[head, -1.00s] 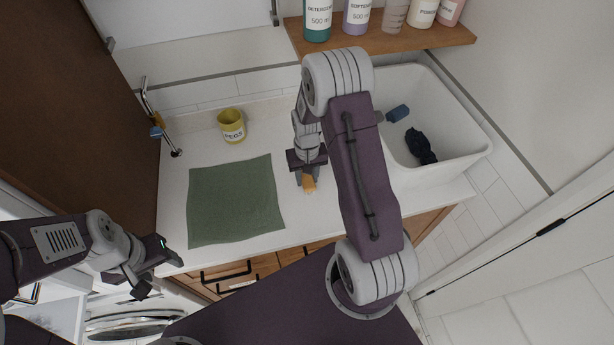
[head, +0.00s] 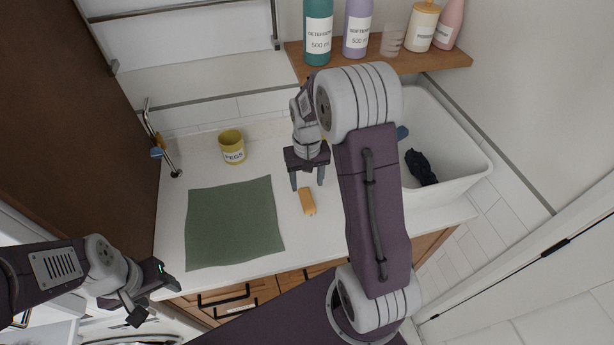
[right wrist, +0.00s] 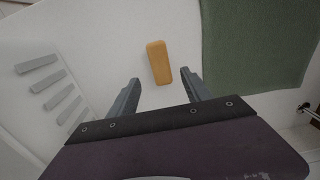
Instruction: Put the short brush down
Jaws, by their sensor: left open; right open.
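The short brush (head: 307,201) lies on the white counter, to the right of the green cloth. Only its plain orange-tan body shows; I cannot make out bristles. It also shows in the right wrist view (right wrist: 159,62), just beyond the fingertips and apart from them. My right gripper (head: 307,187) is open and empty above the counter, right behind the brush in the head view. It shows in the right wrist view (right wrist: 158,78) with its fingers spread. My left gripper (head: 150,300) is open and empty at the lower left, off the counter's front edge.
A green cloth (head: 234,222) lies flat on the counter (head: 172,225). A yellow pegs cup (head: 232,146) stands behind it. A white basin (head: 470,165) at the right holds a dark cloth (head: 420,167) and a partly hidden blue item (head: 402,133). Bottles stand on a wooden shelf (head: 440,60).

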